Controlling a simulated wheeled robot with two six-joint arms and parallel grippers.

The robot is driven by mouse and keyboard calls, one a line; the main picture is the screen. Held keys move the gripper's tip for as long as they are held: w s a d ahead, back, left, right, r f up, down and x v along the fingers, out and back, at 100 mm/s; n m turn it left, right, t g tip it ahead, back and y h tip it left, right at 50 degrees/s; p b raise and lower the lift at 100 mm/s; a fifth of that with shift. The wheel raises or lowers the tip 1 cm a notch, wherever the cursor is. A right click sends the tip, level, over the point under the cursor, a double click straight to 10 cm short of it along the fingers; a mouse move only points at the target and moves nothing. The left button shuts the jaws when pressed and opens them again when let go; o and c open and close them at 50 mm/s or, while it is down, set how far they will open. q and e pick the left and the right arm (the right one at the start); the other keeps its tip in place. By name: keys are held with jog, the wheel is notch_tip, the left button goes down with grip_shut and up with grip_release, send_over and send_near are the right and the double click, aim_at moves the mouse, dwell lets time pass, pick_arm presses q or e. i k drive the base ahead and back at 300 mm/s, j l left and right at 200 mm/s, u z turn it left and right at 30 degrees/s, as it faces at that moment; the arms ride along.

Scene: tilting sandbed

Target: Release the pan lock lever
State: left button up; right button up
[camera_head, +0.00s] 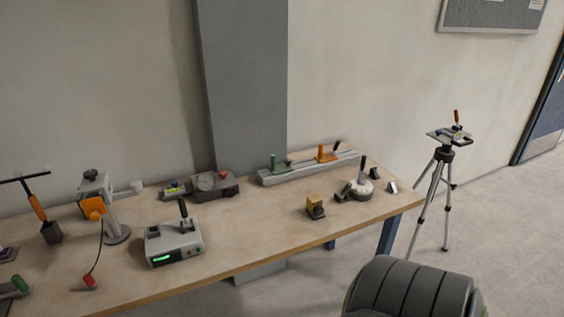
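A tripod (445,188) stands on the floor to the right of the workbench. On top is a dark head with a flat plate (440,134), a small yellowish part and an upright orange-red handle (457,116). The pan lock lever is too small to tell apart from the other parts of the head, and its position cannot be read. Neither of my grippers is in view, so nothing of mine shows near the tripod.
A wooden workbench (260,235) with several devices, including a box with a joystick (173,243) and a grey rail (310,169), fills the left and middle. A dark ribbed chair-like back (410,290) stands in front. Floor right of the tripod is clear.

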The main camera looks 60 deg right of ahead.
aim_at(349, 186)
jog(key=z, duration=2.25)
